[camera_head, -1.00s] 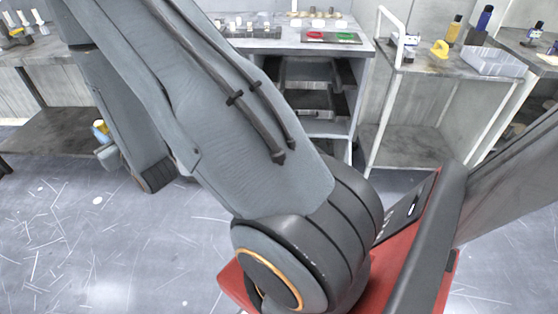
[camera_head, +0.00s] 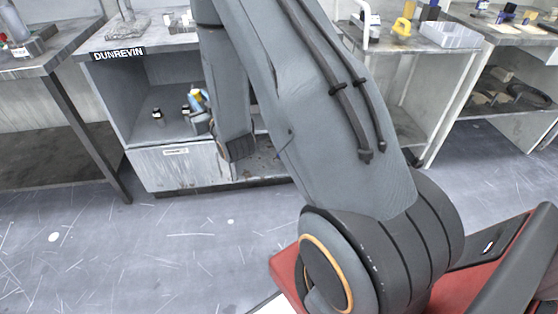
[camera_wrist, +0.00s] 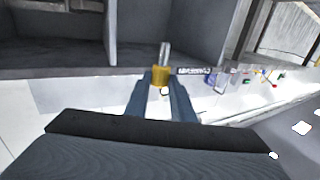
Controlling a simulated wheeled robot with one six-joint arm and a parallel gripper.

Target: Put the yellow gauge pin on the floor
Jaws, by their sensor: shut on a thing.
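The yellow gauge pin (camera_wrist: 161,76) is between the fingertips of my gripper (camera_wrist: 162,82) in the wrist view. A bare metal shank sticks up out of its yellow body. The fingers are closed on the yellow part. In the head view, the yellow of the pin (camera_head: 195,96) shows at my gripper (camera_head: 198,110), in front of the open compartment of the bench. The pin is held off the floor (camera_head: 170,250), and part of it is hidden by the fingers.
The bench (camera_head: 140,120) labelled DUNREVIN stands close behind my gripper, with a small dark bottle (camera_head: 157,113) in its compartment. The scratched grey floor before the bench is clear.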

